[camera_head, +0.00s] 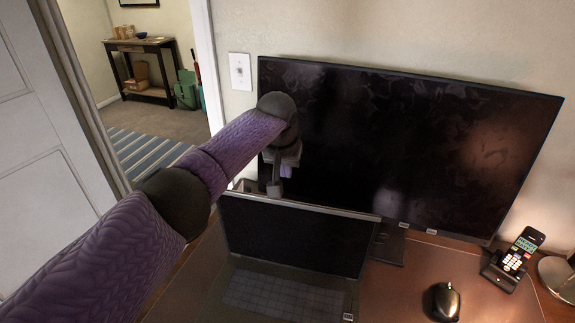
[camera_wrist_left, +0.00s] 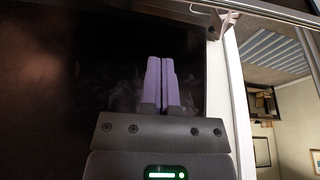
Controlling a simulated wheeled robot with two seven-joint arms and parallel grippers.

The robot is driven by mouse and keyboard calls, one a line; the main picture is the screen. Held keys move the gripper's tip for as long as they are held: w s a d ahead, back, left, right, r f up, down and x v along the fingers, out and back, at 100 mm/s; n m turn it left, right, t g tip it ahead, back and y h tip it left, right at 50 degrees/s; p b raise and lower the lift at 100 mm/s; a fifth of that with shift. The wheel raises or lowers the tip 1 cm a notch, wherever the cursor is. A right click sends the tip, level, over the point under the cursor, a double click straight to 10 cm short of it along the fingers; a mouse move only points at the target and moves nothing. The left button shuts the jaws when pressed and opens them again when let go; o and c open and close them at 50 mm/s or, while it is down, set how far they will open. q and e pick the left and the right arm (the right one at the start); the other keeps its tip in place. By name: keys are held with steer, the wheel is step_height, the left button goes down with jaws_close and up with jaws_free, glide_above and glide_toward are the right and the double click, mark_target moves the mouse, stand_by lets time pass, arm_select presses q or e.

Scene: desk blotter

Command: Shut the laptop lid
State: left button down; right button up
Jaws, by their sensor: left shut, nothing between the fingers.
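The laptop stands open on the desk in the head view, its dark screen lid (camera_head: 300,236) raised and its keyboard (camera_head: 285,294) facing up. My left arm reaches in from the left, and my left gripper (camera_head: 274,188) is just behind the lid's top edge, near its upper left part, in front of the monitor. The lid hides part of the gripper's lower end, and I cannot tell whether it touches the lid. In the left wrist view the purple fingers (camera_wrist_left: 160,82) are together with nothing between them. My right gripper is not in view.
A large monitor (camera_head: 420,140) stands close behind the laptop. A black mouse (camera_head: 446,301) and a phone on its stand (camera_head: 513,258) are to the right on the desk (camera_head: 400,290). A doorway is at the left.

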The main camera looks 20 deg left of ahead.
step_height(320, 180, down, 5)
steer(key=b, duration=0.4)
arm_select(q)
steer(key=s+f+p, duration=0.1)
steer(key=f+p, duration=0.1)
steer(key=s+f+p, duration=0.1)
steer(key=f+p, duration=0.1)
steer(key=shift+s+d, duration=0.1)
steer(key=shift+s, duration=0.25)
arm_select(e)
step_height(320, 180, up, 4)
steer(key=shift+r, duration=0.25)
